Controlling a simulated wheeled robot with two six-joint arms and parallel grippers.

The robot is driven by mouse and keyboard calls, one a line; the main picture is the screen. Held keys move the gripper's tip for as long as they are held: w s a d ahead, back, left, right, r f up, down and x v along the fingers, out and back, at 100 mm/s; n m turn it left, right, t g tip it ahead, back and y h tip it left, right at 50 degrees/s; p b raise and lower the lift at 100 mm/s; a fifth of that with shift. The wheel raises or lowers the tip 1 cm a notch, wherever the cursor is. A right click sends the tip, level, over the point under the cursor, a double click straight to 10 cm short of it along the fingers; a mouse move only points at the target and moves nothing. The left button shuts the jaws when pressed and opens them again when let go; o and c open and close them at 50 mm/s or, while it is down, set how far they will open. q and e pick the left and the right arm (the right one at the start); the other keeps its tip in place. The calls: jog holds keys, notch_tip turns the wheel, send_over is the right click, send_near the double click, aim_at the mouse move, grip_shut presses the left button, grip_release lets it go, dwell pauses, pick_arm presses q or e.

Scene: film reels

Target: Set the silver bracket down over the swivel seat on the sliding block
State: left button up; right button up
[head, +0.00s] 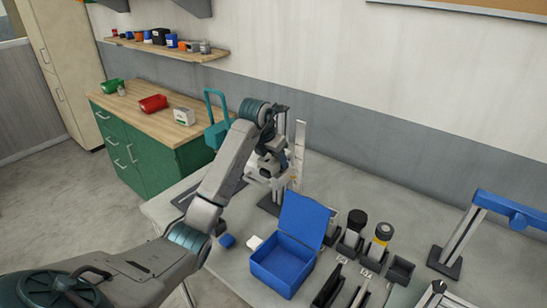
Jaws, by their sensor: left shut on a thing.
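My left gripper (268,177) is over the back of the grey table, in front of an upright stand. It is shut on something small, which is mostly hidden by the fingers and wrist. I cannot make out the silver bracket's shape clearly. A tall pale strip (299,150) with marks stands upright just right of the gripper. A dark base (270,204) shows below the gripper. The sliding block and its swivel seat cannot be picked out; my arm covers much of that area. My right gripper is not in view.
An open blue box (282,269) with its lid raised stands in front. A blue-barred metal frame (465,235) stands at right. A small blue block (227,241) lies near my arm.

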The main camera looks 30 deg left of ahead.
pick_arm(q)
jog(key=shift+s+d+f+b, duration=0.1)
jog(key=shift+s+f+b, duration=0.1)
jog(key=shift+f, duration=0.25)
jog(key=shift+s+d+f+b, duration=0.1)
jog(key=shift+s+f, duration=0.05)
jog(key=shift+f, duration=0.3)
jog(key=o, duration=1.1)
jog(key=shift+o, duration=0.8)
jog(key=shift+f, duration=0.1)
jog(key=shift+w+a, duration=0.1)
jog(key=shift+w, duration=0.3)
